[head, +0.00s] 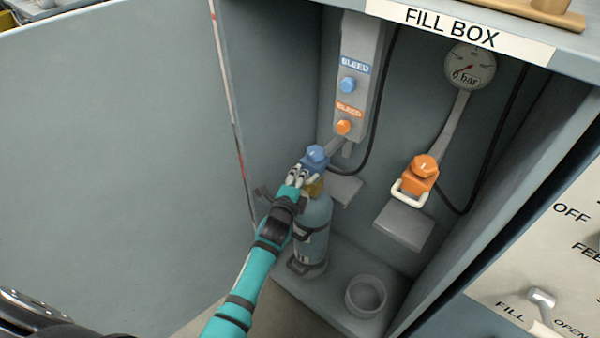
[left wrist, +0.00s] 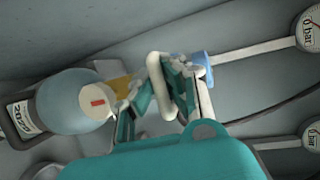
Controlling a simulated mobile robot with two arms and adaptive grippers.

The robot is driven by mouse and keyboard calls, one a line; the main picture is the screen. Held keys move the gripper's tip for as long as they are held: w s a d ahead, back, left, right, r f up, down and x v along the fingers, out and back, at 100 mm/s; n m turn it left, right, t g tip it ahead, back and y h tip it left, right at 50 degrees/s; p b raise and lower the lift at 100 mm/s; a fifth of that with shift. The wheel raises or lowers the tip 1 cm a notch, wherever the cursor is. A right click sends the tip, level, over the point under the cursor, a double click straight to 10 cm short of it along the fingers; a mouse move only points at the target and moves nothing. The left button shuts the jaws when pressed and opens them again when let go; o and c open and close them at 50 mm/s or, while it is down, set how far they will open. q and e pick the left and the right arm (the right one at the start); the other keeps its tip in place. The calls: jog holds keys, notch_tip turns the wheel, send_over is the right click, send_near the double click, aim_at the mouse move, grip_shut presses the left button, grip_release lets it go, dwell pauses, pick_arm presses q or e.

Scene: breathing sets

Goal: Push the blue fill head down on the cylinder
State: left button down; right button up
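The blue fill head (head: 316,155) is at the end of a grey arm, above the brass valve (head: 316,188) of the grey-blue cylinder (head: 313,235). The cylinder stands upright in the fill box. My left gripper (head: 298,175) is at the fill head. In the left wrist view, its fingers (left wrist: 160,90) are on both sides of a white handle (left wrist: 157,70) and look closed on it. The blue head (left wrist: 204,64) shows behind the right finger, and the brass valve (left wrist: 121,86) is beside the left finger. The fingers hide whether head and valve touch. My right gripper is not in view.
An orange fill head (head: 420,174) with a white handle hangs to the right, below a gauge (head: 470,68) at 0 bar. Blue and orange bleed knobs (head: 347,85) are above. An empty round cup (head: 366,295) is on the box floor. The open door (head: 110,150) is at left.

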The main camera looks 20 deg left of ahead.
pick_arm(q)
jog(key=c, duration=1.7)
grip_release()
jog(key=shift+s+f, duration=0.3)
jog(key=shift+f, duration=0.3)
jog(key=o, duration=0.3)
jog(key=shift+r, duration=0.15)
jog(key=shift+o, duration=0.2)
jog(key=shift+r, duration=0.15)
jog(key=s+r, duration=0.2)
jog(key=s, duration=0.9)
jog(key=shift+s+d, duration=0.3)
jog(key=shift+s, duration=0.05)
pick_arm(e)
jog(key=shift+s+a+f, duration=0.1)
jog(key=shift+s, duration=0.85)
